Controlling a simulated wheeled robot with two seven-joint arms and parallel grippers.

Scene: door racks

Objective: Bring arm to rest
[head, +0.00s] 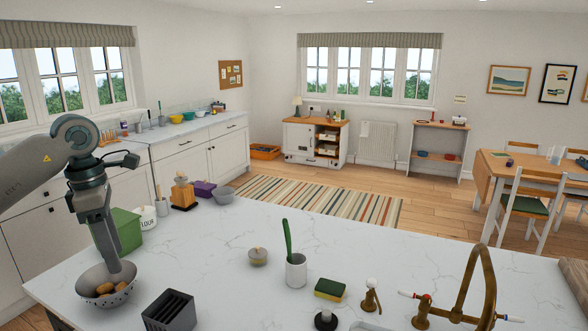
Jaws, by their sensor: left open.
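My left arm comes in from the left, and its left gripper (120,270) points down over the grey colander (92,274) at the left end of the marble counter. The jaws are open, though the gap between them is hard to see from here. The fingertips reach down at the colander's inside, close to brown potato-like things (105,288) lying in it. I cannot tell whether the fingers touch them. My right gripper is not in view.
A black slotted holder (170,311) stands right of the colander. A green box (125,230) and white flour pot (146,217) stand behind it. A white cup (296,271), sponge (329,289) and brass tap (470,290) are farther right. The counter's middle is mostly clear.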

